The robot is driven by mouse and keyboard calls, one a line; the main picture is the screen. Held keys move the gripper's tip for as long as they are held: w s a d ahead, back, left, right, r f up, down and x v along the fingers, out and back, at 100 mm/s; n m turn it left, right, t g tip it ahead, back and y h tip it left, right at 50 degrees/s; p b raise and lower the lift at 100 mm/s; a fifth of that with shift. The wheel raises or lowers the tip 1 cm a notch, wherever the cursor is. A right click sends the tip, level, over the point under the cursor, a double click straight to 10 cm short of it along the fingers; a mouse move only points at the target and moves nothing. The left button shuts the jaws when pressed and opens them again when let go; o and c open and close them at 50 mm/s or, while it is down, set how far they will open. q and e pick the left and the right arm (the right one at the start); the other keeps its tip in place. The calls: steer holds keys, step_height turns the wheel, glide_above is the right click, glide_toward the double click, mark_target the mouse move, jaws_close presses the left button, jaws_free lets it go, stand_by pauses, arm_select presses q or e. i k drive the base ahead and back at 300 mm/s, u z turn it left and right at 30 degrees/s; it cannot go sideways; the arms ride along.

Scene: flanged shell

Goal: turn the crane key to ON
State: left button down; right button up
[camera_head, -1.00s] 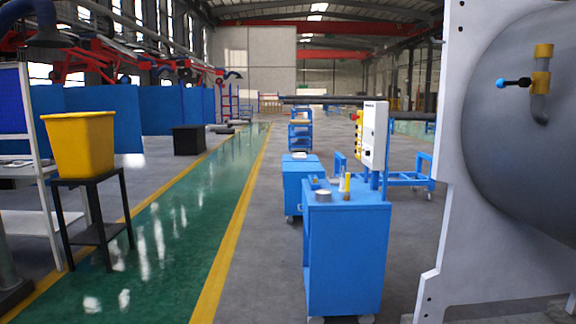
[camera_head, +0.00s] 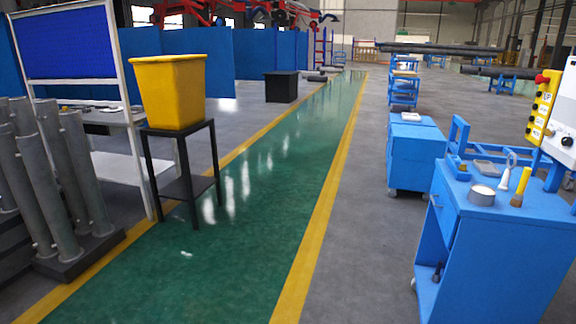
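A white control box (camera_head: 562,125) stands at the right edge, cut off by the frame, above the blue cart. A dark round knob or switch (camera_head: 567,141) shows on its face; I cannot tell whether this is the crane key or which way it is set. A yellow pendant (camera_head: 541,108) with a red button on top and several dark buttons is beside the box. Neither of my grippers is in view.
The blue cart (camera_head: 503,214) at the right carries a grey cup (camera_head: 481,195) and small tools. Another blue cabinet (camera_head: 415,152) stands behind it. A yellow bin (camera_head: 169,91) sits on a black stand at the left, near upright pipes (camera_head: 62,165).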

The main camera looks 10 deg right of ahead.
mark_target(547, 132)
steer(key=u, duration=0.05)
steer(key=i, duration=2.6)
steer(key=z, duration=0.4)
steer(key=i, duration=2.15)
steer(key=z, duration=2.25)
steer(key=i, duration=1.1)
steer(key=z, duration=0.8)
